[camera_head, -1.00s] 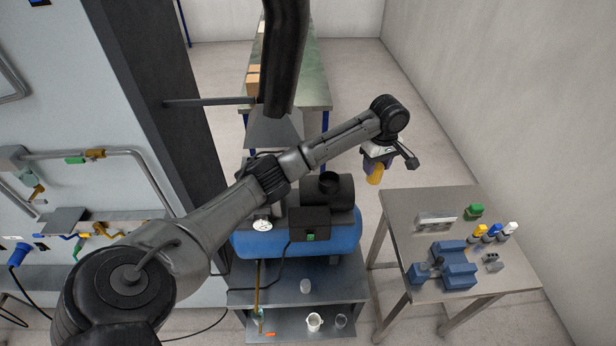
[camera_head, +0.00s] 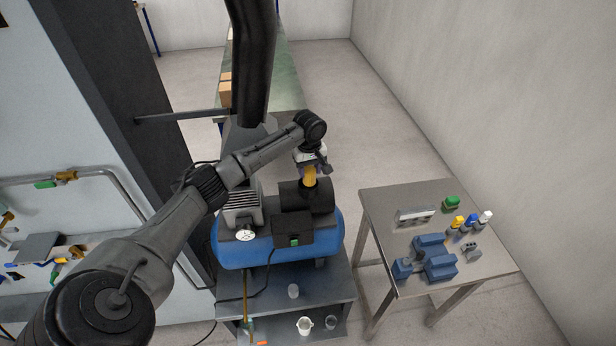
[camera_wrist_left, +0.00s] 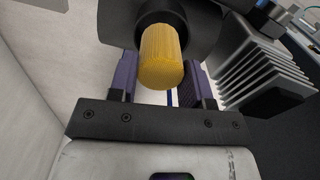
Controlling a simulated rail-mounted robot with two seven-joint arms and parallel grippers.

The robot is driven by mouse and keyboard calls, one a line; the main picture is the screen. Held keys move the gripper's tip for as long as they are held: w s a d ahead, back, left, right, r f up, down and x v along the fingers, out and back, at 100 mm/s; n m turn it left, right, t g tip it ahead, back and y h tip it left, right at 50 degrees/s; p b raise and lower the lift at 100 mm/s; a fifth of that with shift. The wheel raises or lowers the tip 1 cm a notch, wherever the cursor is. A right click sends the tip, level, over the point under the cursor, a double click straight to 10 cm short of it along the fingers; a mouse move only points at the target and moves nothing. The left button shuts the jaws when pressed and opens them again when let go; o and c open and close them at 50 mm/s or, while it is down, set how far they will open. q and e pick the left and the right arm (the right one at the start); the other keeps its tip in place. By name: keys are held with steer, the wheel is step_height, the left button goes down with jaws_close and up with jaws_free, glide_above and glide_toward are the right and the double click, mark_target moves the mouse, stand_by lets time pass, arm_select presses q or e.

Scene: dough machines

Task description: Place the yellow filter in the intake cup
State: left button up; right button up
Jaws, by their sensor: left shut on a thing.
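The yellow filter (camera_head: 310,177) is a ribbed cylinder, held by my left gripper (camera_head: 310,165) over the compressor. In the left wrist view the filter (camera_wrist_left: 160,58) sits between the purple fingers of the gripper (camera_wrist_left: 160,82). The black intake cup (camera_head: 318,196) is on top of the blue compressor, just below the filter. In the wrist view the cup (camera_wrist_left: 205,22) is behind the filter, and the filter's far end overlaps its dark opening. I cannot tell whether that end is inside the cup. My right gripper is out of view.
The blue compressor (camera_head: 275,255) with a grey finned block (camera_head: 242,208) stands on a steel stand (camera_head: 335,288). A steel table (camera_head: 380,205) at right holds blue blocks and small coloured parts. Piped wall panel at left. Floor between table and right wall is clear.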

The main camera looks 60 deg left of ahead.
mark_target(308, 178)
arm_select(q)
steer(key=shift+s+a+f, duration=0.1)
steer(key=shift+a+f, duration=0.1)
steer(key=shift+f, duration=0.1)
steer(key=shift+f+p, duration=0.3)
steer(key=shift+f, duration=1.55)
steer(key=shift+f, duration=0.1)
steer(key=o, duration=0.9)
